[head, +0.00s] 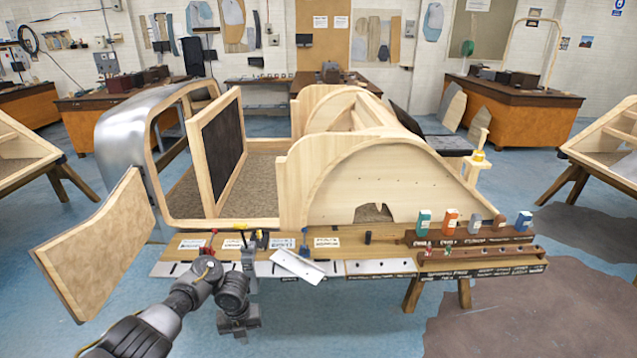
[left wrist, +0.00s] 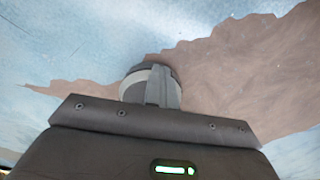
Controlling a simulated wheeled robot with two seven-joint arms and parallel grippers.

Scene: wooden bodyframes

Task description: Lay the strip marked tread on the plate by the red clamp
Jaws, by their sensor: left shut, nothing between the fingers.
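My left gripper (head: 240,325) is shut and empty, hanging below and in front of the bench edge. In the left wrist view its dark body shows against the floor. My right gripper is not in view.
A yellow-topped clamp (head: 243,238) stands between the red and blue ones. Several coloured bottles (head: 450,221) stand in a rack at the bench's right. A large wooden bodyframe (head: 365,180) rises behind the bench; a wooden panel (head: 97,245) is at left. Floor in front is clear.

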